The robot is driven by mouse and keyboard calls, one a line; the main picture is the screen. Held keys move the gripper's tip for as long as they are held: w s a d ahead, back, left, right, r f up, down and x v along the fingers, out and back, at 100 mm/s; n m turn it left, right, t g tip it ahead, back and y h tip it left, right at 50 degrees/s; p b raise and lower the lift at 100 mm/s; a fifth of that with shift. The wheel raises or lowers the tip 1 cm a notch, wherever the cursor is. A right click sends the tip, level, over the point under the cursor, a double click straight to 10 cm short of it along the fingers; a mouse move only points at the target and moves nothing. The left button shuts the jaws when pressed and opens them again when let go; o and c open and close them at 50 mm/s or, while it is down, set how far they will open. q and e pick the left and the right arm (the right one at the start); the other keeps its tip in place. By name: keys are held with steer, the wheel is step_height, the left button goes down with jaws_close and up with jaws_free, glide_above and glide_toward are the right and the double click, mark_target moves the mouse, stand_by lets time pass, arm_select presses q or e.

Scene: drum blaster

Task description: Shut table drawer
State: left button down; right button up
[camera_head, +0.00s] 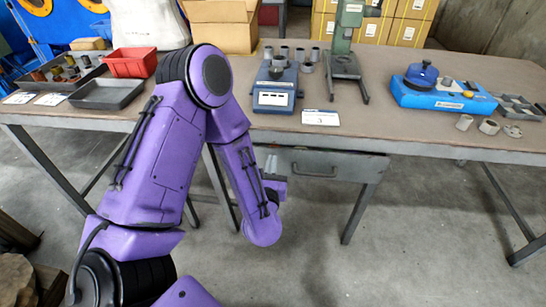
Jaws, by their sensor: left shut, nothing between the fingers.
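The table drawer (335,166) is a grey metal box under the front edge of the brown-topped table (420,140). Its front has a dark bar handle at its left part. The drawer front stands below the tabletop edge; how far it sticks out is hard to tell. My purple left arm reaches in from the left and bends down in front of the table. My right gripper is not in view.
On the tabletop stand a blue scale (275,95), a green press stand (345,50), a blue fixture (440,95), a red bin (131,62) and grey trays. Cardboard boxes stand behind. Table legs flank the drawer. The floor in front is clear on the right.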

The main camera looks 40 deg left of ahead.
mark_target(274, 150)
arm_select(q)
steer(key=shift+x, duration=1.55)
